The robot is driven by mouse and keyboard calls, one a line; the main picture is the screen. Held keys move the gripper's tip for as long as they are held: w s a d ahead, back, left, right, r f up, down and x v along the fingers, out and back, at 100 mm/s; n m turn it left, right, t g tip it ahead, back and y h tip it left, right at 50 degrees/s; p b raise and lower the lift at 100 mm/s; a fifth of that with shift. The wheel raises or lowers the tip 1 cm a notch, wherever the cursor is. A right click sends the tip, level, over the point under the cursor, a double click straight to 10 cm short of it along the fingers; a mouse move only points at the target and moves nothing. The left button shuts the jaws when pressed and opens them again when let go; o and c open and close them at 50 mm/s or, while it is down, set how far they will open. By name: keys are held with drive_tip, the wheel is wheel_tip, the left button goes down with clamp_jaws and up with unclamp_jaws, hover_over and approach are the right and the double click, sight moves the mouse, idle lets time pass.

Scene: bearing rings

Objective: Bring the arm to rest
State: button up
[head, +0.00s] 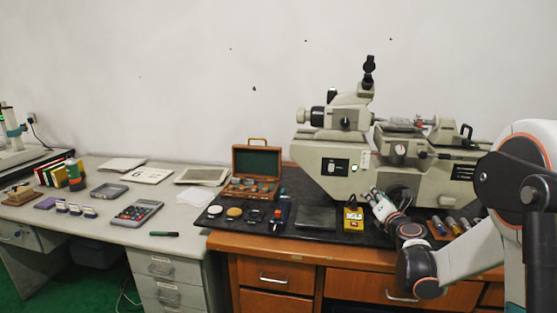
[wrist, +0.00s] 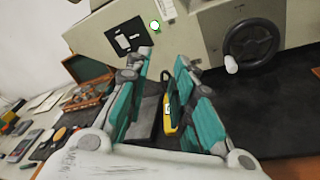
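My gripper (head: 376,196) is in front of the measuring machine's base, above the dark mat, at the right of the head view. In the wrist view my gripper (wrist: 166,72) shows two teal-padded fingers standing apart with nothing between the pads. A yellow device (head: 353,218) stands on the mat to the left of the gripper. It shows beyond the fingers in the wrist view (wrist: 171,118). My arm reaches in from the right edge of the head view.
The large beige machine (head: 335,165) stands behind the gripper; its black handwheel (wrist: 254,47) is close by on the right. An open wooden case (head: 257,163), a dark flat plate (head: 316,217) and several small round parts lie to the left. A calculator (head: 137,213) lies on the grey desk.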

drive_tip(key=s+a+r+n+g+y, duration=0.25)
drive_tip(key=s+a+n, duration=0.55)
drive_tip(key=n, duration=0.4)
drive_tip(key=s+a+r+n+g+y, duration=0.1)
drive_tip(key=s+a+r+n+g, duration=0.4)
drive_tip(key=s+n, duration=0.6)
drive_tip(key=s+f+n+g+h, duration=0.1)
drive_tip(key=s+f+n, duration=0.3)
drive_tip(key=s+n, duration=0.6)
drive_tip(key=s+f+n+g+h, duration=0.2)
drive_tip(key=s+f+n, duration=0.3)
drive_tip(key=s+n, duration=0.5)
drive_tip(key=s, duration=0.5)
drive_tip(key=shift+d+f, duration=0.15)
drive_tip(key=shift+d, duration=0.1)
drive_tip(key=shift+s+h, duration=0.1)
drive_tip(key=shift+h, duration=0.15)
